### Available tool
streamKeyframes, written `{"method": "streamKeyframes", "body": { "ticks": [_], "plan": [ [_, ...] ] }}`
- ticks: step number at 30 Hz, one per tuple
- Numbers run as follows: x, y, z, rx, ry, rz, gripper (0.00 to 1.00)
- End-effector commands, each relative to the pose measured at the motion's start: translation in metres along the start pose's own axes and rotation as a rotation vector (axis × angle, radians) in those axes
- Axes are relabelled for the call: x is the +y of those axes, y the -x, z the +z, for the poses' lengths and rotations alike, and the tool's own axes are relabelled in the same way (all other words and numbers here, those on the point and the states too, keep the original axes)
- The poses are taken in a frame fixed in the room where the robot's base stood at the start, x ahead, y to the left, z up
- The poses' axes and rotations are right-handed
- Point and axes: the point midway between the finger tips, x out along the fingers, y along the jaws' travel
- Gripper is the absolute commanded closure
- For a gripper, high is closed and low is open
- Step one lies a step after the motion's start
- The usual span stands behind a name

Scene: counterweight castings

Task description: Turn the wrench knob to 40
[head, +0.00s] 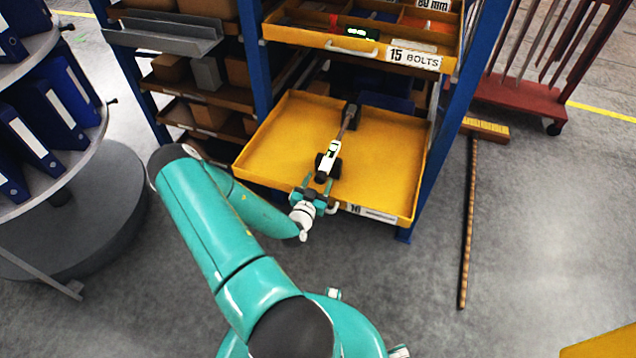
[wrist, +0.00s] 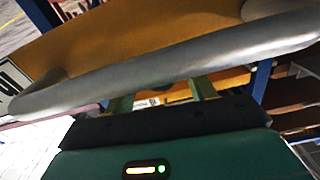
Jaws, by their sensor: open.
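A wrench (head: 345,130) lies lengthwise in an open yellow drawer (head: 390,158), on dark supports. A white, marked section (head: 332,150) shows near its front end. The knob and its setting are too small to make out. My gripper (head: 318,184) is at the drawer's front edge, just in front of the wrench's near end, with its fingers apart and pointing towards it. I cannot tell whether it touches the wrench. In the wrist view, the two green fingers (wrist: 162,97) are partly hidden, and no knob can be made out between them.
A grey drawer handle (wrist: 170,70) crosses close to the wrist camera. Above the open drawer is another drawer marked 15 BOLTS (head: 414,58). Blue rack posts (head: 427,180) flank the drawers. A broom (head: 469,220) lies on the floor at right; round shelving with blue binders (head: 50,125) stands at left.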

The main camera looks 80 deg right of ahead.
Motion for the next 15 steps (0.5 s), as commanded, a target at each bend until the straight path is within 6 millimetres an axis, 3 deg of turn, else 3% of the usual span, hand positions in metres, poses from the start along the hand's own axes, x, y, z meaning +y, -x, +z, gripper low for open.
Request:
{"method": "streamKeyframes", "body": {
  "ticks": [2, 8, 15],
  "plan": [
    [0.0000, 0.0002, 0.0000, 0.000, 0.000, 0.000, 0.48],
    [0.0000, 0.0004, 0.0001, 0.000, 0.000, 0.000, 0.88],
    [-0.0010, 0.0012, 0.0006, 0.000, 0.078, -0.002, 0.89]
  ]
}}
